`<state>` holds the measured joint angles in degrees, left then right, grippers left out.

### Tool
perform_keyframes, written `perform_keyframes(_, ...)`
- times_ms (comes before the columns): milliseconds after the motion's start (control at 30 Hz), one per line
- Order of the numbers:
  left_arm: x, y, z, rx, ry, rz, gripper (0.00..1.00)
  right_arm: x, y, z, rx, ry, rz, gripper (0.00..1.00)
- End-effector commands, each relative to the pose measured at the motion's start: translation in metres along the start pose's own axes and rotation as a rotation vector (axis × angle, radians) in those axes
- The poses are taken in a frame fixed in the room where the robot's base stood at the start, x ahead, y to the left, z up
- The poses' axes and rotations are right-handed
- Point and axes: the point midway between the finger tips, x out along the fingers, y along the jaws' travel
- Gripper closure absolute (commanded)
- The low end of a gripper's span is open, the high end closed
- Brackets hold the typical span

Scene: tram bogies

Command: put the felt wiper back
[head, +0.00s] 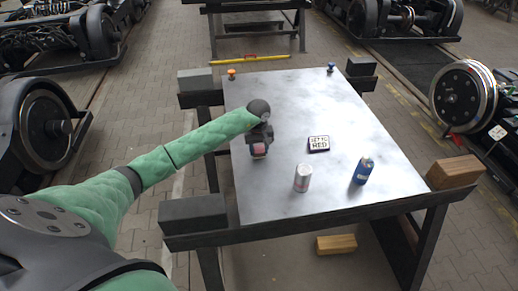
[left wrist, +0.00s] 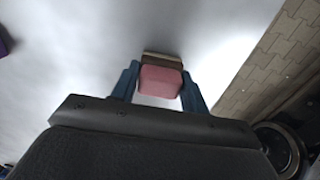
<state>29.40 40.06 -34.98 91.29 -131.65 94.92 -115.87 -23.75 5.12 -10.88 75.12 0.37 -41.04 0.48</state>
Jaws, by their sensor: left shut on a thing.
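The felt wiper (left wrist: 161,82) is a small block with a pink face and a brown and pale layer at its far side. My left gripper (left wrist: 160,88) is shut on it, with one blue finger on each side. In the head view my left gripper (head: 259,146) is over the left part of the grey metal table top, and a bit of the wiper (head: 259,155) shows below it. I cannot tell whether the wiper touches the table. A small dark-edged plate with a white lettered face (head: 319,143) lies right of the gripper. My right gripper is not in view.
A silver can (head: 302,178) and a blue can (head: 362,171) stand near the table's front edge. An orange-topped item (head: 231,74) and a blue-topped item (head: 331,68) stand at the back corners. The middle of the table top (head: 290,105) is clear. Wheelsets (head: 464,97) stand around.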

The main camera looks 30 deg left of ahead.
Motion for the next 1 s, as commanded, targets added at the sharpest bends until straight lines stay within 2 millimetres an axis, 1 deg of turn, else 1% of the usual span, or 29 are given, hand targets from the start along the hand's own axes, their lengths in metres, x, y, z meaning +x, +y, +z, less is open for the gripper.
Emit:
perform_keyframes(300,0.0026,0.0,0.0,0.0,0.0,0.0,0.84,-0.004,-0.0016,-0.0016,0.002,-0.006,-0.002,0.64)
perform_keyframes(333,0.0025,0.0001,0.0001,0.0,0.0,0.0,0.53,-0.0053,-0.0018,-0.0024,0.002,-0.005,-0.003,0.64)
perform_keyframes(433,0.0021,0.0001,0.0001,0.0,0.0,0.0,0.34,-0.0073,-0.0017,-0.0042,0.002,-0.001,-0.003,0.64)
perform_keyframes(900,-0.0001,0.0001,0.0002,0.0,0.0,0.0,0.34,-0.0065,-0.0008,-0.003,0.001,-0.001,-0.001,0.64)
perform_keyframes(967,-0.0014,0.0001,0.0001,0.0,0.0,0.0,0.34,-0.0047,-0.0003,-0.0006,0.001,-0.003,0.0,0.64)
perform_keyframes(1000,-0.0017,0.0,-0.0005,0.0,0.001,0.001,0.34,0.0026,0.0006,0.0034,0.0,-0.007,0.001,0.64)
